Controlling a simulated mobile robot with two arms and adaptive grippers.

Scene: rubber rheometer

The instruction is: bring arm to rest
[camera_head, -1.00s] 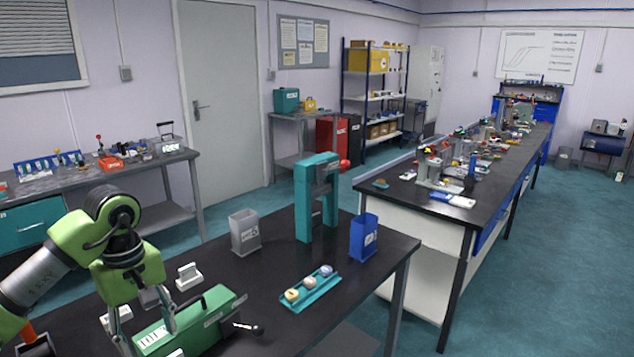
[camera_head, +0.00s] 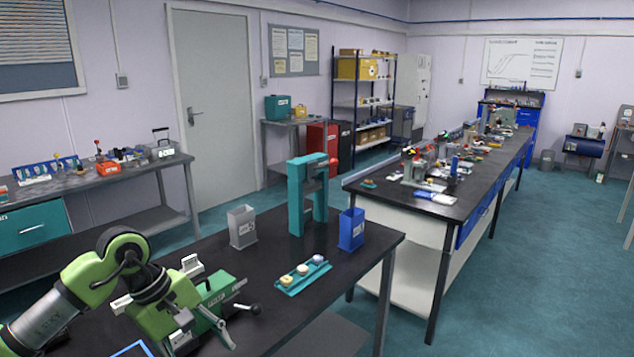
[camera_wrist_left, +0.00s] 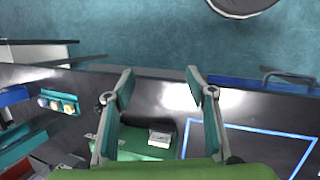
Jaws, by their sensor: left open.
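My left arm comes in from the lower left of the head view. Its gripper (camera_head: 208,338) is over the near part of the black bench (camera_head: 350,222), with its fingers apart and nothing between them. In the left wrist view the two fingers (camera_wrist_left: 160,85) also stand apart. A green machine with a black handle (camera_head: 216,292) is behind the gripper, partly hidden by it. In the wrist view its green body (camera_wrist_left: 140,143) shows between and below the fingers. I cannot tell whether they touch. My right arm is not in view.
On the bench stand a grey bin (camera_head: 242,227), a teal frame (camera_head: 295,205), a blue bin (camera_head: 351,230) and a teal tray (camera_head: 290,290) with small round samples. A blue outline (camera_wrist_left: 290,134) marks the bench top. The floor (camera_head: 540,270) at right is clear.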

